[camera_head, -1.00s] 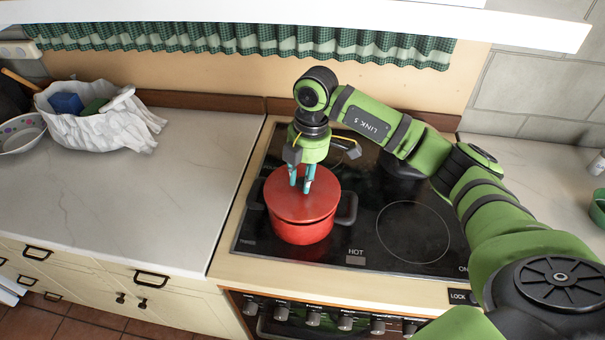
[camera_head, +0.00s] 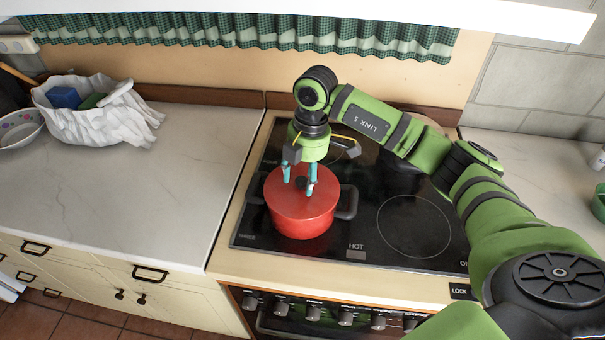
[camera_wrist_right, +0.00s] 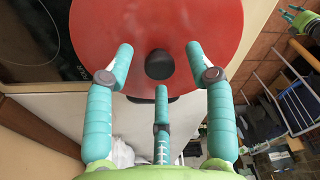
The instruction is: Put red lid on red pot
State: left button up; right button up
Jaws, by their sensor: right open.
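The red pot (camera_head: 303,226) stands upright on the black hob, at the hob's left. The red lid (camera_head: 278,197) lies on top of the pot and looks level, covering its mouth. The lid's black knob (camera_wrist_right: 159,64) is at its middle. My right gripper (camera_head: 298,186) is open over the lid, pointing down. In the right wrist view its teal fingers stand spread around the knob, with gaps between them and the knob. A small green and teal gripper (camera_wrist_right: 292,14), seemingly my left one, shows at the upper right of that view; its jaw state is unclear.
The black hob (camera_head: 413,228) is clear to the right of the pot. A dark side handle (camera_head: 347,203) sticks out at the pot's right. The left worktop (camera_head: 150,190) is mostly free, with a white bag (camera_head: 95,122) and a bowl (camera_head: 20,130) at its back left.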

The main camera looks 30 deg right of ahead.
notch_tip(320, 180, up, 12)
jog(key=d, duration=0.1)
jog(key=shift+d, duration=0.2)
jog(key=shift+s+f, duration=0.1)
jog(key=shift+s, duration=0.05)
dwell(0.4)
